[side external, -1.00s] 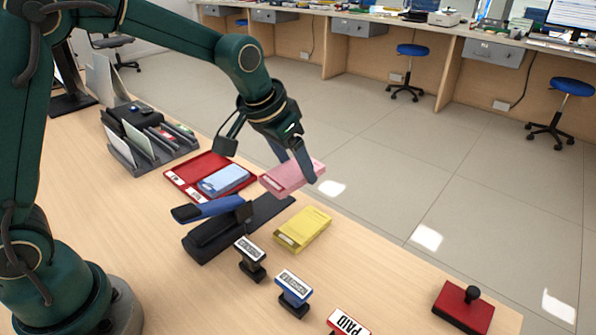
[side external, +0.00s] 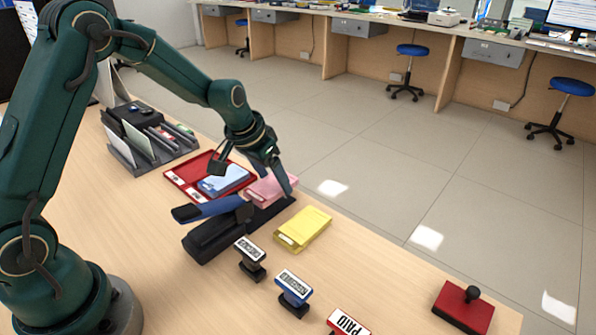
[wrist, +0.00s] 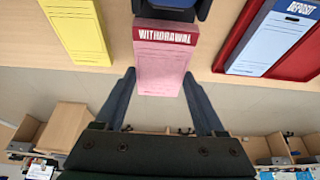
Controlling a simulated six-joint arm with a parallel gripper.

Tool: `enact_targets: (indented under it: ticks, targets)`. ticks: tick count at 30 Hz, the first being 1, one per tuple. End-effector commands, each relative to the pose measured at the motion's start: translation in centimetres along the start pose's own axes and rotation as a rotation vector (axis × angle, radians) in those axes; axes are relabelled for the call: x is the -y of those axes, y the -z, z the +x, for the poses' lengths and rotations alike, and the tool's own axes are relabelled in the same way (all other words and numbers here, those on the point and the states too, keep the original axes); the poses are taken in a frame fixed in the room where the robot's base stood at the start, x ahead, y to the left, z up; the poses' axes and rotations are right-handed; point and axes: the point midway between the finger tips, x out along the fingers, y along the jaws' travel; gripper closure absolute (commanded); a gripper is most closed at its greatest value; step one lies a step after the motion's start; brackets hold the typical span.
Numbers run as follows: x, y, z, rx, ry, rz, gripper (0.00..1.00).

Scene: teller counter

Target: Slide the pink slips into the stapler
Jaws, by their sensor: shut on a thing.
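The pink slips (side external: 265,191) are a thick pad headed WITHDRAWAL. My gripper (side external: 271,186) is shut on their sides at the outer end and holds them roughly level at the stapler's far end, over its black base. The stapler (side external: 213,231) has a black body and a raised blue arm, and stands on the counter. In the wrist view the pink slips (wrist: 165,68) lie between both fingers, with the red label end close against the stapler's dark nose (wrist: 172,9). I cannot tell whether that edge is inside the mouth.
A red tray (side external: 181,174) with a blue DEPOSIT pad (side external: 222,180) lies behind the stapler. A yellow pad (side external: 304,229) lies to its right, and several stamps, including a black one (side external: 251,262), stand in front. A grey organizer (side external: 153,155) is at the back left.

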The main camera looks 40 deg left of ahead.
Motion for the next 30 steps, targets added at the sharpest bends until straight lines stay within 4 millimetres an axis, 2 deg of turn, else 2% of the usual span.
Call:
enact_targets:
  ticks: [10,20,30]
  targets:
    - [0.0,-1.1,2.5,0.002,0.000,0.000,0.86]
    - [0.0,-2.6,1.7,0.000,-0.001,0.000,0.86]
    - [0.0,-2.9,1.7,-0.001,0.001,-0.001,0.86]
